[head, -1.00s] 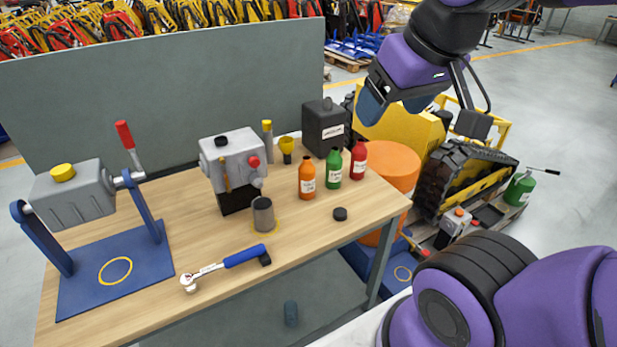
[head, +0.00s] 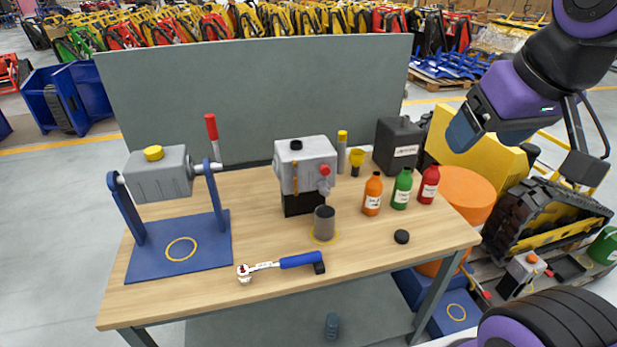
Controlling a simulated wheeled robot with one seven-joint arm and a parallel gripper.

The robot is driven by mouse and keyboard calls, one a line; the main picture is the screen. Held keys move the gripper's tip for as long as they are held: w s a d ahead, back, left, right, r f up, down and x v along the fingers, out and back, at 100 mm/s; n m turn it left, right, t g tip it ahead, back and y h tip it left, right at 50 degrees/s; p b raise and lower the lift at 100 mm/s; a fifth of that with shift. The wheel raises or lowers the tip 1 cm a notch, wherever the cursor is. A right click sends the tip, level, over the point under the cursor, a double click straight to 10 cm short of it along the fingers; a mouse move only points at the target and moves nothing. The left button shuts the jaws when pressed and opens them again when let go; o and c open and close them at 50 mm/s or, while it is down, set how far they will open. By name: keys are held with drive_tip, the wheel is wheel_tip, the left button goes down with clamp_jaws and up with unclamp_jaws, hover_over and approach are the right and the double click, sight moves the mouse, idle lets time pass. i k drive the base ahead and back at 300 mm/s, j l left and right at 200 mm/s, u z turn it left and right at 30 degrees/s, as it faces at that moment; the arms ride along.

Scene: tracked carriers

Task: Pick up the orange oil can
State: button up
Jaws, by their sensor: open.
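The orange oil can (head: 372,196) is a small orange bottle with a white label, standing upright on the wooden workbench (head: 265,212) right of its middle. A green bottle (head: 402,190) and a red bottle (head: 429,186) stand in a row to its right. My gripper (head: 490,136) is at the upper right, open and empty. Its two blue fingers point down, to the right of the can and apart from it. No part of the can is hidden.
A dark grey canister (head: 397,142) and a yellow funnel (head: 357,157) stand behind the can. A black cap (head: 401,237) lies in front. A grey machine (head: 306,168), cup (head: 324,221) and blue-handled wrench (head: 285,263) are leftward. An orange drum (head: 466,192) stands beside the bench.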

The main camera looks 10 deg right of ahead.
sight(373, 192)
drive_tip(key=i+j, duration=0.1)
drive_tip(key=i+j+z, duration=0.1)
drive_tip(key=z, duration=0.35)
drive_tip(key=i+j+z, duration=0.15)
drive_tip(key=z, duration=0.3)
drive_tip(key=i+z, duration=0.1)
drive_tip(key=z, duration=0.6)
